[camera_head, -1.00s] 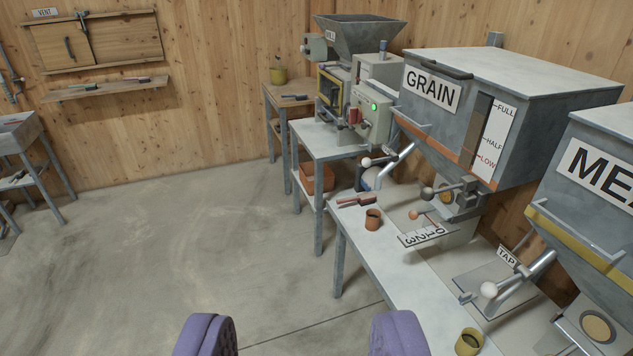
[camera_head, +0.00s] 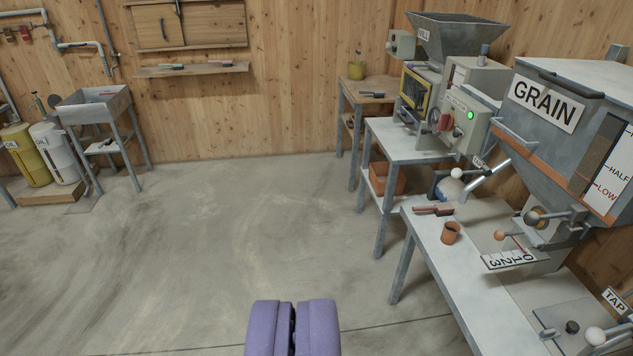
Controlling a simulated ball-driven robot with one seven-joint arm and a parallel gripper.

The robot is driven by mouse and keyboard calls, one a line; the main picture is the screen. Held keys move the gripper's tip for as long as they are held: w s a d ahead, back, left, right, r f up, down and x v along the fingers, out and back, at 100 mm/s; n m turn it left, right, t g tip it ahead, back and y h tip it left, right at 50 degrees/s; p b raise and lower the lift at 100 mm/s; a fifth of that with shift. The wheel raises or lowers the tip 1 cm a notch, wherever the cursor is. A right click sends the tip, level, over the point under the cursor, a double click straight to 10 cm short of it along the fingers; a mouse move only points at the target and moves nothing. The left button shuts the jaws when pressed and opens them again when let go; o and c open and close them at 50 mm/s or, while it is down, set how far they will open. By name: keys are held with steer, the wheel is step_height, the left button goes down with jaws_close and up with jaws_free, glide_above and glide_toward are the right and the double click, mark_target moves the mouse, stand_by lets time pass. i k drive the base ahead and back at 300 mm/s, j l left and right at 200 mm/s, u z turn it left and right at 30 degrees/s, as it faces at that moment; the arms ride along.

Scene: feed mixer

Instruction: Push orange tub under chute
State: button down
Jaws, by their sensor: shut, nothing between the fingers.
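An orange tub (camera_head: 388,178) sits on the low shelf of the stand under the mill, partly hidden by the stand's legs. A smaller orange-brown cup (camera_head: 451,232) stands upright on the front bench, left of the numbered 0-to-3 scale. The grain hopper (camera_head: 590,130) hangs above the bench at the right, its outlet (camera_head: 541,218) behind and right of the cup. The mill (camera_head: 445,90) stands on the farther stand. My gripper (camera_head: 292,328), with purple fingers, is shut and empty over the floor, well apart from both orange containers.
The bench (camera_head: 440,250) also holds a red-handled brush (camera_head: 433,210) and levers with round knobs. Its legs and the stand's legs bound the right side. The concrete floor (camera_head: 220,230) is clear at the middle and left. A sink (camera_head: 95,105) and oil drums (camera_head: 30,155) stand far left.

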mark_target(378, 171)
steer(key=i, duration=3.2)
steer(key=i+j+z, duration=0.1)
steer(key=i, duration=1.5)
steer(key=i+j+z, duration=0.1)
steer(key=i+z, duration=0.35)
